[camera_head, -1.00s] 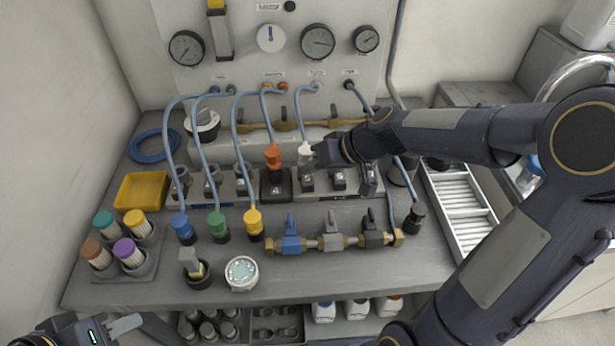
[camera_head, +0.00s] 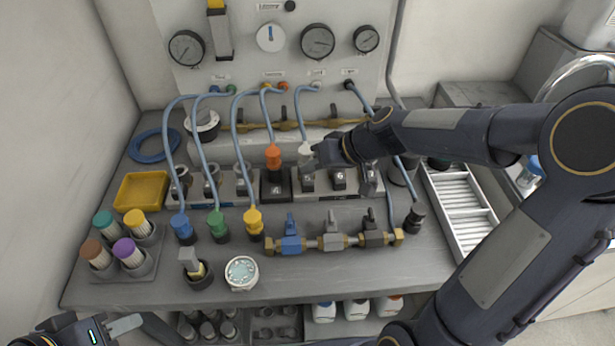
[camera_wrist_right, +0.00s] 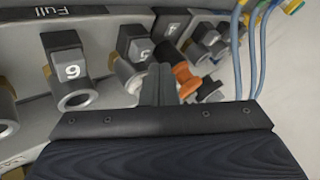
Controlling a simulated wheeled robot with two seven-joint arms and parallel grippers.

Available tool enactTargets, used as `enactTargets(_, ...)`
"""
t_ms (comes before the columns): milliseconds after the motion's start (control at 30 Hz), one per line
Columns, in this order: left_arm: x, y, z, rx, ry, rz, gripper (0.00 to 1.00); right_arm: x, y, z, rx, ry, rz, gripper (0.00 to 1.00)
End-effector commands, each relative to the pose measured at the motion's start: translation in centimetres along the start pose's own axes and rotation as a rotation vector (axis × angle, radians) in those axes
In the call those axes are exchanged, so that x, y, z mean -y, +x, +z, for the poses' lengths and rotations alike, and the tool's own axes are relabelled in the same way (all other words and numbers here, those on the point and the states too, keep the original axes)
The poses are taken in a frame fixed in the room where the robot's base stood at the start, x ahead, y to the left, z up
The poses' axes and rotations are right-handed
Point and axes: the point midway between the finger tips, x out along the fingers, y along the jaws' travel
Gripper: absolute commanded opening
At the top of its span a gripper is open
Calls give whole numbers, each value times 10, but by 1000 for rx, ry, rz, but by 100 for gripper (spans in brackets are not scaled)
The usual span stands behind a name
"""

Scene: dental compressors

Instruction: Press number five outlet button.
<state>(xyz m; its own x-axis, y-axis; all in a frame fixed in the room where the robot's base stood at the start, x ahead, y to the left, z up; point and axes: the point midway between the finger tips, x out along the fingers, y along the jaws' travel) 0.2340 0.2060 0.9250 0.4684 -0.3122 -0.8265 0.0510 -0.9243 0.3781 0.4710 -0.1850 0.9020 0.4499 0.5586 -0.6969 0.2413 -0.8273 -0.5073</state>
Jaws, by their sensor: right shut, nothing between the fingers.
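The number five outlet button (camera_head: 307,180) is a dark block marked 5 on the grey outlet row, and also shows in the right wrist view (camera_wrist_right: 141,50). A white plug (camera_head: 304,151) with a blue hose stands at this outlet. My right gripper (camera_head: 314,158) is shut and empty, beside the white plug and close to the button. In the right wrist view its fingertips (camera_wrist_right: 160,72) overlap the edge of the number five outlet; I cannot tell whether they touch it. My left gripper (camera_head: 126,324) is at the lower left, away from the outlets; its jaw opening is unclear.
An orange plug (camera_head: 273,157) stands at outlet four, left of five. The number six button (camera_head: 339,177) is just to the right and also shows in the right wrist view (camera_wrist_right: 64,54). Blue hoses rise behind the row. A valve manifold (camera_head: 331,242) lies in front.

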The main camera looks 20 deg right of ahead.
Motion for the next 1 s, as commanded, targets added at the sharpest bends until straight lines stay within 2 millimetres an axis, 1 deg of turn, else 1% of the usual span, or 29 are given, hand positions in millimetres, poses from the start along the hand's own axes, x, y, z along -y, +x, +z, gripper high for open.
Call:
enactTargets(267,5,10,5,0,0,0,36,-4,6,4,-1,0,0,0)
enactTargets(1000,6,13,7,0,0,0,36,-6,8,6,0,0,0,0)
